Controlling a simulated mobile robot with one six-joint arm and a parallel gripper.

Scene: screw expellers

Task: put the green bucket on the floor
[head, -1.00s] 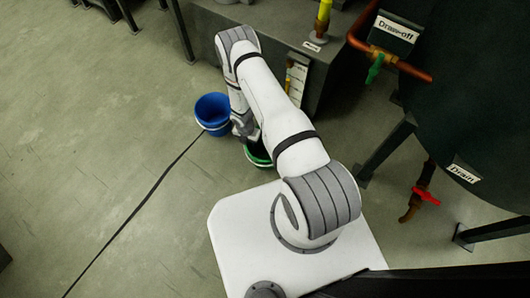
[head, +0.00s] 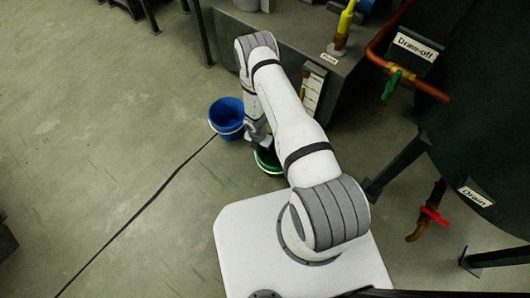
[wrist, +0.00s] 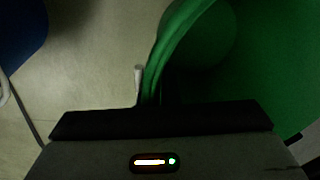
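The green bucket (head: 267,160) is below my arm in the head view, just right of and nearer than the blue bucket, and partly hidden by my wrist. In the wrist view the green bucket (wrist: 265,70) fills the right side. Its rim runs down between the fingers of my gripper (wrist: 153,88), with a pale finger outside the wall and a dark one inside. My gripper looks shut on the rim. In the head view my gripper (head: 263,142) is at the bucket's far left edge. I cannot tell whether the bucket's base touches the floor.
A blue bucket (head: 227,117) stands on the floor. A dark cable (head: 150,195) runs along the floor from there. A grey machine plinth (head: 290,55) is behind. A dark tank with a red-handled drain valve (head: 435,215) and legs is at right. Open floor lies left.

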